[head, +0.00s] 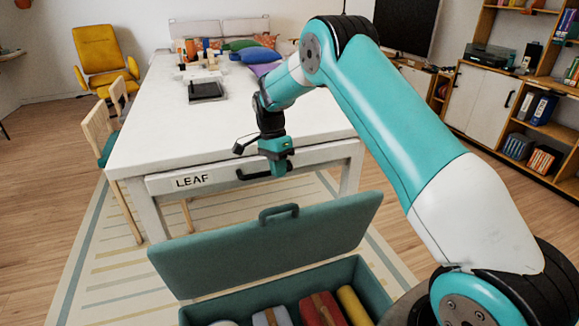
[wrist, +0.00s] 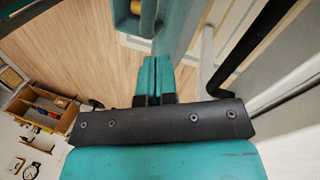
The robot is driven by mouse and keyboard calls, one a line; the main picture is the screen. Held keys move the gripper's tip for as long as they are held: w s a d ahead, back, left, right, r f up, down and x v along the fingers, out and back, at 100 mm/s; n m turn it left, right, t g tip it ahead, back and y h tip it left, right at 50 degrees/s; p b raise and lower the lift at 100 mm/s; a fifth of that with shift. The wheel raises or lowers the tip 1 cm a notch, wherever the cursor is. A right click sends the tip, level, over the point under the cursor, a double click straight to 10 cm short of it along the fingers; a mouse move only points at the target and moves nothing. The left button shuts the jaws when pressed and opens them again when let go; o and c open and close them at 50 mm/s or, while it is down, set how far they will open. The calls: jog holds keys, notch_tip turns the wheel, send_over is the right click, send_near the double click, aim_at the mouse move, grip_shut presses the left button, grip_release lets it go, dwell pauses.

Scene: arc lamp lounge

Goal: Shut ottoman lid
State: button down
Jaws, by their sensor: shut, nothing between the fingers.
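The ottoman (head: 372,288) is a teal box at the bottom of the head view. Its teal lid (head: 215,252) stands open, tilted up at the side towards the table, with a handle (head: 278,212) at its upper edge. In the wrist view a blue-green strip (wrist: 179,28) beyond the fingers looks like part of the lid. My gripper (head: 278,168) is above the lid handle, in front of the table drawer, and looks apart from the lid. Its teal fingers (wrist: 153,62) are together and empty.
The white table (head: 260,113) stands behind the lid, with a drawer (head: 205,180) labelled LEAF and a dark drawer handle (head: 262,172) close to my gripper. Red, yellow and grey things (head: 322,308) lie inside the ottoman. A striped rug (head: 95,262) lies underneath.

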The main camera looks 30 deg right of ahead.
jog(key=f+m+p, duration=0.1)
jog(key=f, duration=0.2)
jog(key=s+d+f+p, duration=0.1)
jog(key=f, duration=0.2)
jog(key=d+f+m+p, duration=0.1)
jog(key=f, duration=0.3)
jog(key=shift+s+d+m+g+p, duration=0.25)
jog(key=shift+s+m+g+p, duration=0.05)
jog(key=shift+s, duration=0.1)
jog(key=shift+a, duration=0.1)
